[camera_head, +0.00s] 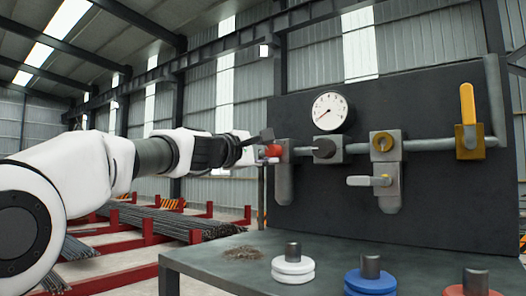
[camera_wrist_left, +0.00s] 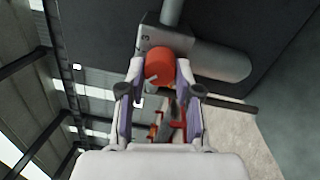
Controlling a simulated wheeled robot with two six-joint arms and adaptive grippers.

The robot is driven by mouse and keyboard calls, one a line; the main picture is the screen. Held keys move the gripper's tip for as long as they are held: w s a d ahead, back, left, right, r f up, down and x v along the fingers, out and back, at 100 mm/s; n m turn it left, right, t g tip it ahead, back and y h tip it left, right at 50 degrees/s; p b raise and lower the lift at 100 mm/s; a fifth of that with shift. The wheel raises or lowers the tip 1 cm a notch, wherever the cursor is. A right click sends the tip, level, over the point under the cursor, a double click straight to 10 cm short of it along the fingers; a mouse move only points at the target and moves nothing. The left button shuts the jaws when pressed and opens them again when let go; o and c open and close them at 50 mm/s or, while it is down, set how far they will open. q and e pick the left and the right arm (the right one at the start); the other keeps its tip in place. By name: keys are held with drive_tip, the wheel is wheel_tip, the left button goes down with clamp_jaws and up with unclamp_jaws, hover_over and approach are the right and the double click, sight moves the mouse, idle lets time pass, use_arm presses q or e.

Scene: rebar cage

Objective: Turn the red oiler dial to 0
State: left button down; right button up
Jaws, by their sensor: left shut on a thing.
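The red oiler dial (camera_head: 273,150) sits on a grey oiler body (camera_head: 284,175) at the left end of the pipe on the dark panel. In the left wrist view the dial (camera_wrist_left: 161,68) is a round red knob on a grey block, between my fingertips. My left gripper (camera_head: 262,153) reaches it from the left and is shut on it; it also shows in the left wrist view (camera_wrist_left: 158,75). My right gripper is not in view.
A table (camera_head: 215,257) below holds several weights. Rebar racks stand at left.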

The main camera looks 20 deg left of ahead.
use_arm(q)
drive_tip(key=shift+r, duration=0.35)
drive_tip(key=c, duration=1.2)
unclamp_jaws()
drive_tip(key=o, duration=0.4)
drive_tip(key=shift+w+d, duration=0.1)
drive_tip(key=shift+w+d+f, duration=0.25)
drive_tip(key=shift+d, duration=0.1)
